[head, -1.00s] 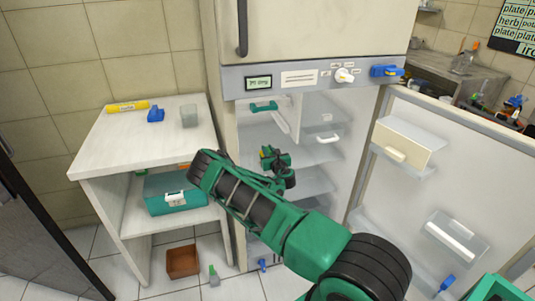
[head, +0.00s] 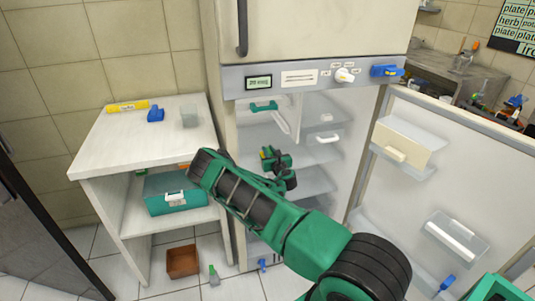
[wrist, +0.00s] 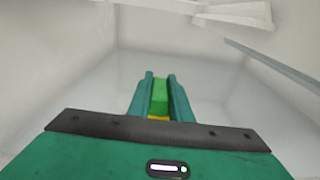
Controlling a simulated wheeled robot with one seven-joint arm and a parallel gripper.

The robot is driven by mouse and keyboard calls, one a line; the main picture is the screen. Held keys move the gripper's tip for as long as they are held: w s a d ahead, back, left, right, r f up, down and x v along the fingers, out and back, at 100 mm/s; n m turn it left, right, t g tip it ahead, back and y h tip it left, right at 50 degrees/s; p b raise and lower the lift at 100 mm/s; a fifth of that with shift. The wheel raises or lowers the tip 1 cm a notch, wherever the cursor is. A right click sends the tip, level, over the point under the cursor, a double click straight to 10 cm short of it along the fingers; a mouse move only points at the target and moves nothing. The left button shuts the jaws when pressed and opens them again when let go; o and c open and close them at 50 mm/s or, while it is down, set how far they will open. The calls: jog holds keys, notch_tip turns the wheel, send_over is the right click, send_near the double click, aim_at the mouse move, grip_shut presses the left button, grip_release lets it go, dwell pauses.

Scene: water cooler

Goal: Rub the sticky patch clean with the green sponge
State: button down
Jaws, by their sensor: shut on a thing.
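My gripper (head: 273,158) is inside the open fridge, in front of the shelves in the head view. In the wrist view my gripper (wrist: 160,92) is shut on the green sponge (wrist: 160,95), a green block with a yellow part at its near end. The sponge sits between the two teal fingers and points into the pale fridge interior. I cannot make out the sticky patch in either view. I cannot tell whether the sponge touches a surface.
The fridge door (head: 455,170) stands open on the right, with bins on its inside. Clear shelves (head: 310,185) lie near my gripper. A white shelf unit (head: 130,150) stands left, holding a teal box (head: 170,202). A brown box (head: 182,262) is on the floor.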

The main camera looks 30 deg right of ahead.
jog(key=shift+x, duration=0.75)
jog(key=shift+v, duration=1.15)
jog(key=shift+a+f, duration=0.1)
jog(key=shift+f, duration=0.15)
jog(key=shift+w, duration=0.1)
jog(key=shift+w, duration=0.5)
jog(key=shift+r, duration=0.1)
jog(key=shift+r, duration=3.55)
jog(key=shift+d, duration=0.2)
